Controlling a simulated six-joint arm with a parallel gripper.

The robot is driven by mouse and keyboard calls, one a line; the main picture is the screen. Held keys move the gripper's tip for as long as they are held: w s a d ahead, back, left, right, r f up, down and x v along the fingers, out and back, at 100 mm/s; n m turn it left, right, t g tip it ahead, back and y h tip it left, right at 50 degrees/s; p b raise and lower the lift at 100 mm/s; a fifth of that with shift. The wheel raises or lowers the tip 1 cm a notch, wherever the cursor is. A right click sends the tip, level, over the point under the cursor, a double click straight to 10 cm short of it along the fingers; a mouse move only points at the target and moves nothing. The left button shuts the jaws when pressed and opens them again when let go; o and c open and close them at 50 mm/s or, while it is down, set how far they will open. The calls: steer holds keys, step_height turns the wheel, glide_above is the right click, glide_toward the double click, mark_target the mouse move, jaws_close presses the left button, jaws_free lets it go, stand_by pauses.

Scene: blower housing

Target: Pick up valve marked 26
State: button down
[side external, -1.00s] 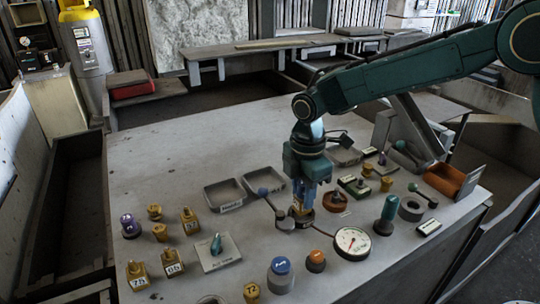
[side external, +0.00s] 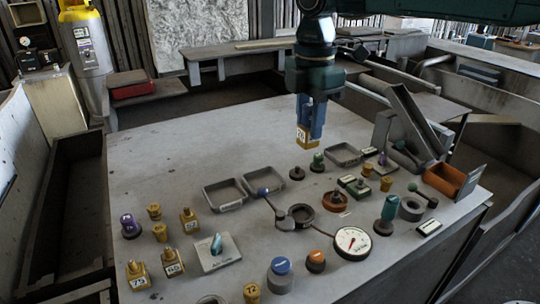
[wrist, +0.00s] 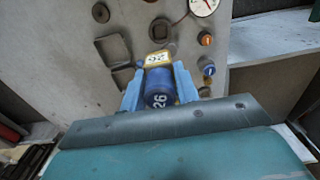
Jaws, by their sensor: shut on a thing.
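My gripper (side external: 311,120) is shut on the valve marked 26 (side external: 304,137), holding it well above the table in the side external view. The valve has a brass-coloured body with a white number label at its lower end. In the wrist view, the valve's blue cap (wrist: 159,90) marked 26 sits between the blue fingers of my gripper (wrist: 160,82), and its yellow body with a label (wrist: 157,59) shows beyond. The fingers hide part of the valve in the side external view.
Below stand a dark round holder (side external: 301,215) with an arm, a dial gauge (side external: 352,241) and two shallow trays (side external: 225,194). Other brass valves (side external: 138,275) stand at the left and front. An orange bin (side external: 445,180) is at the right. The table's back left is clear.

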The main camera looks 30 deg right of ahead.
steer(key=shift+r, duration=0.4)
steer(key=shift+d, duration=0.1)
stand_by(0.3)
